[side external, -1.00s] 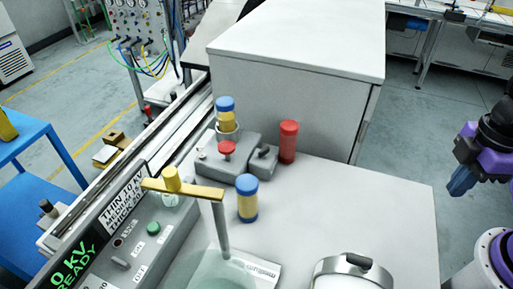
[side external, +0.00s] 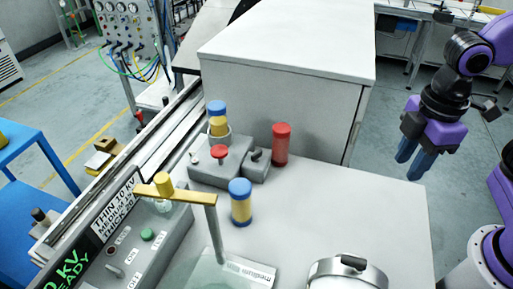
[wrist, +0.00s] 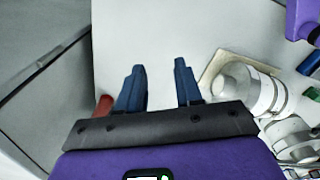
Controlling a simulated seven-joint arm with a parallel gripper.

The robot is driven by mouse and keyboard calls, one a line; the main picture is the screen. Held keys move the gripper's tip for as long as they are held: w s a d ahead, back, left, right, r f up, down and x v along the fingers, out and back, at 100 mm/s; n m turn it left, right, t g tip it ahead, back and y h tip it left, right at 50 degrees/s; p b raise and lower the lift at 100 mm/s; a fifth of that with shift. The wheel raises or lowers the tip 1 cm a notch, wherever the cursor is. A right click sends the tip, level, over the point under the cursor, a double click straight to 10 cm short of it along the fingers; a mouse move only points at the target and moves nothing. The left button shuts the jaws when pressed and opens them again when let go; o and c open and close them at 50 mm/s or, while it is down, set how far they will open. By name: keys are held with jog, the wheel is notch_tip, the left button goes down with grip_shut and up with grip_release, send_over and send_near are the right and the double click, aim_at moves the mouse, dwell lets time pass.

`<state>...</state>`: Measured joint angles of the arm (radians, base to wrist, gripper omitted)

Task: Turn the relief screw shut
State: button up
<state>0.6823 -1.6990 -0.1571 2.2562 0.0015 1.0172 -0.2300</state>
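A grey block (side external: 207,172) sits at the back of the light bench top. It carries a red mushroom knob (side external: 219,152), a small pale knob (side external: 195,158) at its left, and a smaller block with a dark lever-like piece (side external: 256,155) at its right. I cannot tell which of these is the relief screw. My gripper (side external: 406,168) hangs in the air to the right, well apart from the block, fingers pointing down. In the wrist view my gripper (wrist: 159,68) is open with nothing between its blue fingers.
A red cylinder (side external: 281,145) stands right of the block. A blue-and-yellow cylinder (side external: 240,203) stands in front, another (side external: 218,118) behind. A yellow-topped post (side external: 175,191), control panel (side external: 130,245) and lidded metal pot (side external: 347,275) are nearer. The bench's right part is clear.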

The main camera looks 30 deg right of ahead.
jog(key=w+a+r+n, duration=0.2)
jog(key=w+a, duration=0.4)
jog(key=w, duration=0.1)
jog(key=w+a+r+n, duration=0.2)
jog(key=w+a+r, duration=0.1)
jog(key=w+a, duration=0.35)
jog(key=r+n, duration=0.2)
jog(key=n, duration=0.2)
send_over(256, 153)
notch_tip(256, 153, down, 18)
jog(key=shift+d+r, duration=0.1)
jog(key=shift+d, duration=0.05)
grip_shut()
